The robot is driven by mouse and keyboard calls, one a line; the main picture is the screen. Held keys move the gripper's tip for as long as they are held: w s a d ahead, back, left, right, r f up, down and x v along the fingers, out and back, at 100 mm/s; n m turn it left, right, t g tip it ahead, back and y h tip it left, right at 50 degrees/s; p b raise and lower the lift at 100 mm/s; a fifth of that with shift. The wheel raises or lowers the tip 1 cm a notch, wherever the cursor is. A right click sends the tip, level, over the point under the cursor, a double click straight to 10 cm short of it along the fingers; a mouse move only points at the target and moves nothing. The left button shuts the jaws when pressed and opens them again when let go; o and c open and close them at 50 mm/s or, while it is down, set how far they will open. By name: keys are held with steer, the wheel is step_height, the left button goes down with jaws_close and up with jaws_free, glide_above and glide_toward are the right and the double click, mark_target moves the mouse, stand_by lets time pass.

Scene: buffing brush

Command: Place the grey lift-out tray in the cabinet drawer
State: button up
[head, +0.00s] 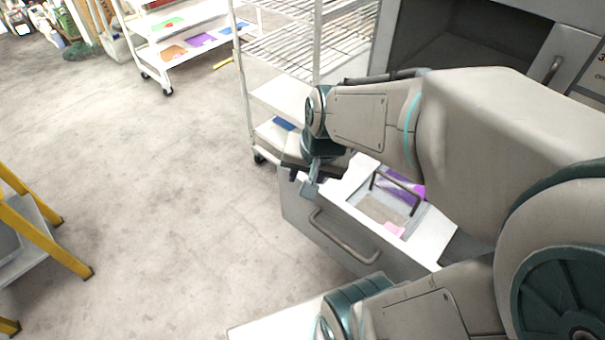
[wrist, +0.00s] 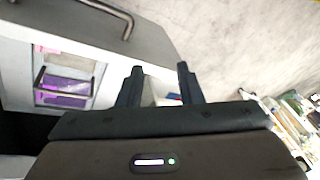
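The cabinet drawer (head: 330,232) is pulled open, with a bar handle on its front; it also shows in the wrist view (wrist: 110,45). The grey lift-out tray (head: 380,209) appears to sit inside the drawer, with a dark carrying handle over it and purple and pink items in or beside it. In the wrist view the tray (wrist: 40,82) is at the left, apart from my fingers. My gripper (head: 308,182) is above the drawer's far left corner. Its two fingers (wrist: 160,80) are spread with nothing held between them. My arm hides part of the drawer and cabinet.
A white wire-shelf rack (head: 290,50) stands just behind the drawer. A low white cart (head: 190,38) with coloured sheets is farther back. A yellow-legged stand (head: 45,235) is at the left. The concrete floor (head: 170,190) between is clear.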

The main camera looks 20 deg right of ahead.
steer(key=s+r+n, duration=0.1)
steer(key=n, duration=0.1)
steer(key=s+a+n, duration=0.1)
steer(key=s, duration=0.1)
steer(key=s+r+n+h, duration=0.1)
steer(key=n, duration=0.1)
steer(key=shift+s+a+r+n+g, duration=0.3)
steer(key=shift+a+r+g, duration=0.05)
steer(key=shift+g, duration=0.05)
stand_by(0.5)
